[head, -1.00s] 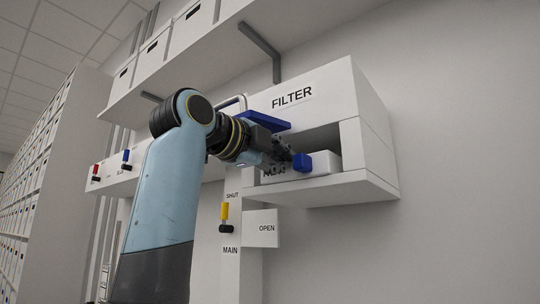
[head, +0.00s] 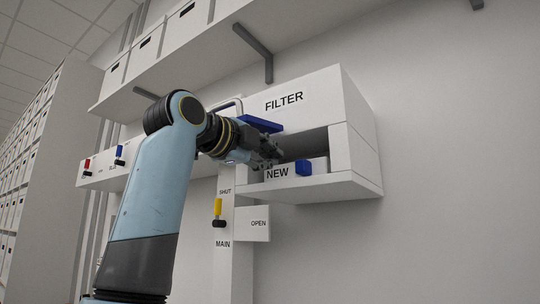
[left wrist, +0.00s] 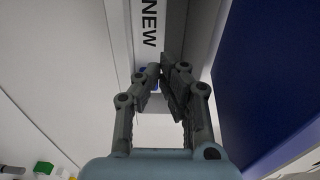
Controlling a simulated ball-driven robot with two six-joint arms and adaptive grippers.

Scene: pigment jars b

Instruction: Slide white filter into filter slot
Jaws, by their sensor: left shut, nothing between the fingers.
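The white filter (head: 319,165) lies in the open recess under the white housing marked FILTER (head: 315,92). Its front bears the word NEW and a blue handle block (head: 303,168). My left gripper (head: 272,156) is at the left part of the recess opening, just above the NEW label and left of the blue block, shut and empty. In the left wrist view the shut fingers (left wrist: 168,72) are beside the NEW label (left wrist: 148,22), with a bit of blue behind them. How deep the filter sits cannot be told. My right gripper is not in view.
A blue panel (head: 262,124) juts out at the housing's left, close above my left wrist. Below are a MAIN valve with a yellow handle (head: 218,208) and an OPEN plate (head: 252,224). A shelf with white boxes (head: 185,30) runs above. Open space lies right of the housing.

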